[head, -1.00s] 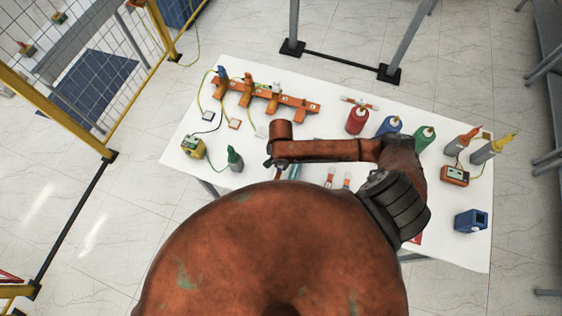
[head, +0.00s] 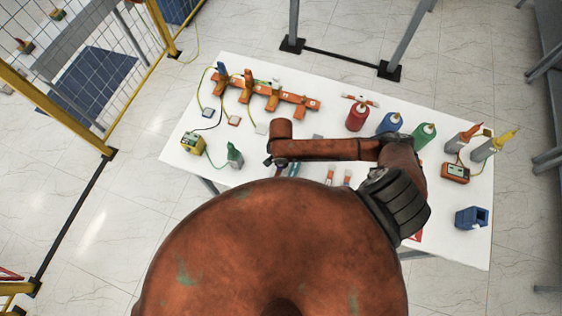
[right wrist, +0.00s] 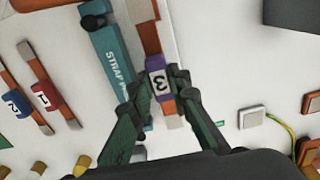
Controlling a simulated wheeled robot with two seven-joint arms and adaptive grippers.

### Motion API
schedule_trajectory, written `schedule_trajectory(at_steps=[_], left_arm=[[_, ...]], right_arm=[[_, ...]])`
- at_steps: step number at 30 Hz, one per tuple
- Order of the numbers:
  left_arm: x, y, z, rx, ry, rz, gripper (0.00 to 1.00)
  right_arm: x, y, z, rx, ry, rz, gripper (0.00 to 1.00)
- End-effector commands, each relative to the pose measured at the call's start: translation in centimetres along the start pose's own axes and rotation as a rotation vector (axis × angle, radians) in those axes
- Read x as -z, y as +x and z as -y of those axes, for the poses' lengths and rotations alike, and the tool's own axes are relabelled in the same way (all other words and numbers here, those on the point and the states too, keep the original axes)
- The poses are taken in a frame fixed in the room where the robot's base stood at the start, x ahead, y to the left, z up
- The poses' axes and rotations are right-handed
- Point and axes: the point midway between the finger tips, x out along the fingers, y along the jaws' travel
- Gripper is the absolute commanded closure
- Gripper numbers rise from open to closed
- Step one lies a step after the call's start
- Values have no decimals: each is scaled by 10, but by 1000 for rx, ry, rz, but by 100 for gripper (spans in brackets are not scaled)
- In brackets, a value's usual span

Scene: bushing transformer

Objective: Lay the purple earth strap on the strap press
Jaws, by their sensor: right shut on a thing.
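The purple earth strap (right wrist: 158,83) is a copper-coloured strip with a purple block marked 3. In the right wrist view my right gripper (right wrist: 155,76) is shut on that block, one finger on each side. The teal strap press (right wrist: 110,58) lies just left of the strap, its lettering partly covered by a finger. In the head view the right gripper (head: 277,162) is small, with a bit of purple below it, beside the teal press (head: 294,170). My arm hides much of this spot. Whether strap and press touch, I cannot tell. My left gripper is out of view.
Red (right wrist: 46,95) and blue (right wrist: 15,104) straps lie left of the press. An orange rack (head: 265,96) with cabled pads stands at the back left. A blue container (head: 471,218) is at the front right.

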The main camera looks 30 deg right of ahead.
Motion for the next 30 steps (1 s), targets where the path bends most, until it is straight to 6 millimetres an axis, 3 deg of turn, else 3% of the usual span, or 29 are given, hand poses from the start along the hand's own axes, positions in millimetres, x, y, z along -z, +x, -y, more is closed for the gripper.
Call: schedule_trajectory(at_steps=[30], left_arm=[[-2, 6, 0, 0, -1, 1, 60]], right_arm=[[0, 24, 0, 0, 0, 0, 100]])
